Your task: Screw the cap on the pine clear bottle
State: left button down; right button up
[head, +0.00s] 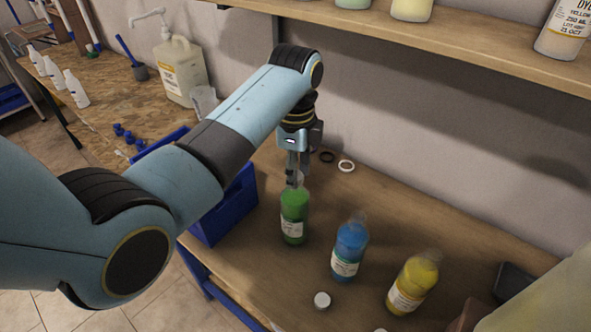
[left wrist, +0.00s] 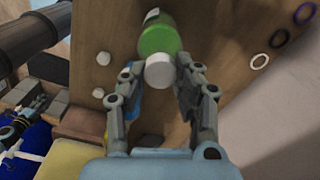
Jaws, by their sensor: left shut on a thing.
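The pine clear bottle appears to be the green-filled one (head: 295,215); it stands upright on the wooden bench, and the left wrist view shows it too (left wrist: 158,38). In the left wrist view the fingers are shut on a white cap (left wrist: 159,71), lined up over the bottle's mouth. I cannot tell whether the cap touches the neck or its thread.
A blue bottle (head: 349,250) and a yellow bottle (head: 412,285) stand to the right. A loose white cap (head: 322,300) lies in front. A white ring (head: 346,166) and a dark ring (head: 327,157) lie behind. A blue crate (head: 225,210) is left; a shelf (head: 450,40) overhangs the back.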

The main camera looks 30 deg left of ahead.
pick_arm(q)
jog(key=shift+s+f, duration=0.1)
jog(key=m, duration=0.5)
jog(key=shift+m, duration=0.3)
jog(key=m, duration=0.5)
jog(key=shift+m, duration=0.4)
jog(key=c, duration=1.2)
grip_release()
jog(key=shift+o, duration=0.2)
jog(key=n, duration=0.4)
jog(key=shift+n, duration=0.9)
